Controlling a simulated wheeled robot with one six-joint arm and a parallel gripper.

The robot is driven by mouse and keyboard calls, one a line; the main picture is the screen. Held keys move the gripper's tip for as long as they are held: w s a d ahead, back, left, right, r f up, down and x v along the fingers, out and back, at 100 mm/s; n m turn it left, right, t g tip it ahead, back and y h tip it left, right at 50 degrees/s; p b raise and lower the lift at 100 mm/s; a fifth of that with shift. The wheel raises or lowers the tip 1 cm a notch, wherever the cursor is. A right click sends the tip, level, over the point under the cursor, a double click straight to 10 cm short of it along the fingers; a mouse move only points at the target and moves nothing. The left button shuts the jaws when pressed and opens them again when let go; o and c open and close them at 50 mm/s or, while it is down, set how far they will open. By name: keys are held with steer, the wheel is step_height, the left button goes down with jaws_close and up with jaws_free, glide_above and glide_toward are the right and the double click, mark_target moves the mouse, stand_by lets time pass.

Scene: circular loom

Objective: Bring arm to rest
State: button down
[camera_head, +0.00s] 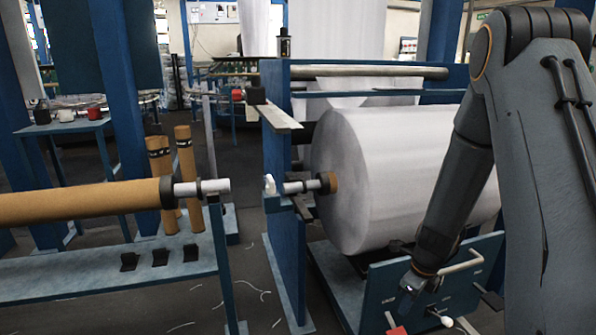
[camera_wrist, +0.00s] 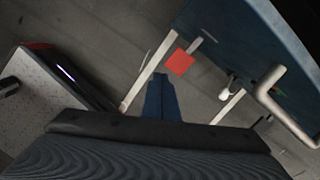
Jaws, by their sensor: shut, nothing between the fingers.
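My arm comes in from the right in the head view and bends down, with my gripper (camera_head: 408,290) low at its end. My gripper is in front of the blue panel (camera_head: 375,290) of the loom's winding stand. In the wrist view the shut fingers (camera_wrist: 160,97) point out over the grey floor and hold nothing. The panel (camera_wrist: 225,35) with its pale bar handle (camera_wrist: 288,107) is at the upper right there, apart from the fingers. A red tag (camera_wrist: 180,62) shows just beyond the fingertips.
A large white fabric roll (camera_head: 400,170) lies in the blue frame behind my arm. At left, a brown tube (camera_head: 80,203) rests along a blue rack (camera_head: 110,275), with several upright brown tubes behind it. Open floor (camera_head: 255,270) lies between rack and frame.

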steer(key=s+a+r+n, duration=0.4)
steer(key=a+r+n, duration=0.4)
steer(key=a+r, duration=0.1)
steer(key=s+a+r+n, duration=0.4)
steer(key=a+r+n, duration=0.4)
steer(key=r, duration=0.1)
steer(key=s+a+r+n+g, duration=0.1)
steer(key=s+a+r+n, duration=0.3)
steer(key=s+n, duration=0.45)
steer(key=s+a+r+n, duration=0.2)
steer(key=s+r+n, duration=0.45)
steer(key=s, duration=0.25)
steer(key=d+r+m+p, duration=0.3)
steer(key=d+r+p, duration=0.7)
steer(key=p, duration=1.1)
step_height(320, 180, up, 2)
steer(key=shift+w+d+m+h, duration=0.15)
steer(key=shift+d+m+h, duration=0.15)
steer(key=shift+d+h, duration=0.1)
